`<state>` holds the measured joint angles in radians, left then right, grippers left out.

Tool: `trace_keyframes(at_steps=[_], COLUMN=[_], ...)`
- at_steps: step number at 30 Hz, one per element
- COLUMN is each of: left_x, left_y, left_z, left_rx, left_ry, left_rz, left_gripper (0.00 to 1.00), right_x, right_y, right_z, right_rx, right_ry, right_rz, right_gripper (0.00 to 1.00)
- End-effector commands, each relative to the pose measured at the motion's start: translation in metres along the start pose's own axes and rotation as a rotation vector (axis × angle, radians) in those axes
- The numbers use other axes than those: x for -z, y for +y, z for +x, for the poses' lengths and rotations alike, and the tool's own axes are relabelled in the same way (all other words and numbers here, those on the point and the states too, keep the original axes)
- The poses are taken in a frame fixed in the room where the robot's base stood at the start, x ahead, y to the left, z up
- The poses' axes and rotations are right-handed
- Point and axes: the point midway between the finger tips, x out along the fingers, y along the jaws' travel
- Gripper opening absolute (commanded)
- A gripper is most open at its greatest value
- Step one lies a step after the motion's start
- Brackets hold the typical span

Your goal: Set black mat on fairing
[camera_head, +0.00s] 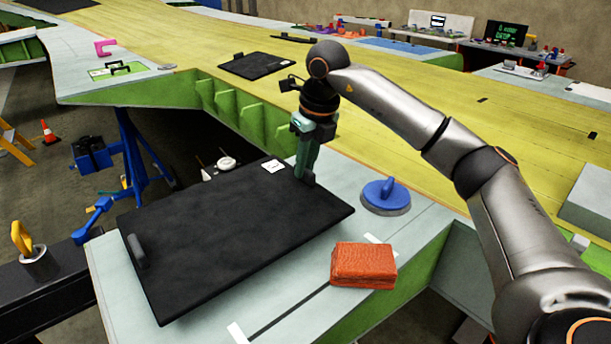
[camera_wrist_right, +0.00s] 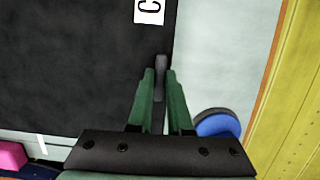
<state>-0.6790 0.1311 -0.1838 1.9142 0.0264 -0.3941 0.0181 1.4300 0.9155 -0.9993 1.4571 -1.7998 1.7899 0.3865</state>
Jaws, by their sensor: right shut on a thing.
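The black mat (camera_head: 225,240) lies on the pale fairing panel (camera_head: 405,228) at the front of the wing. It has a grey handle at its left end (camera_head: 136,251) and another at its right end (camera_head: 307,180), and a white label. My right gripper (camera_head: 305,172) points down and is shut on the right handle. In the right wrist view the green fingers (camera_wrist_right: 161,92) close on the grey handle (camera_wrist_right: 161,66) at the mat's edge (camera_wrist_right: 80,60). Whether the mat rests fully on the panel is hard to tell. My left gripper is not in view.
An orange-red block (camera_head: 363,265) lies close to the mat's front right edge. A blue suction cup (camera_head: 386,196) stands right of my right gripper. Another black mat (camera_head: 254,65) lies farther back on the yellow wing (camera_head: 420,115). A blue stand (camera_head: 130,150) is at the left.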

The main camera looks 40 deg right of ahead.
Motion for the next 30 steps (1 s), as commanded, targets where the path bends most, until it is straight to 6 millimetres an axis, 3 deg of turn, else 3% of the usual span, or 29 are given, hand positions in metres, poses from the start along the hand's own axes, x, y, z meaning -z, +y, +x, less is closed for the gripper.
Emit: trace_keyframes(at_steps=[6,16,17,24,30], left_x=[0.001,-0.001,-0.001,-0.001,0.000], left_y=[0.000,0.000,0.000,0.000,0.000], left_z=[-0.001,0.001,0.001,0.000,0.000], left_rx=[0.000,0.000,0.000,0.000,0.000], left_ry=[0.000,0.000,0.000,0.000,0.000], left_rz=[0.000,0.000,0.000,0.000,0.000], left_gripper=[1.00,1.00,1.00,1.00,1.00], right_x=[0.007,0.007,0.008,0.007,0.007], right_y=[-0.001,0.000,-0.001,-0.001,-0.001], right_z=[0.028,0.031,0.032,0.031,0.031], right_rx=[-0.001,-0.002,0.000,0.000,0.000], right_ry=[0.000,-0.002,0.000,0.000,0.000], right_rz=[0.001,0.000,0.000,0.000,0.000], right_gripper=[0.00,0.00,0.19,0.46,0.47])
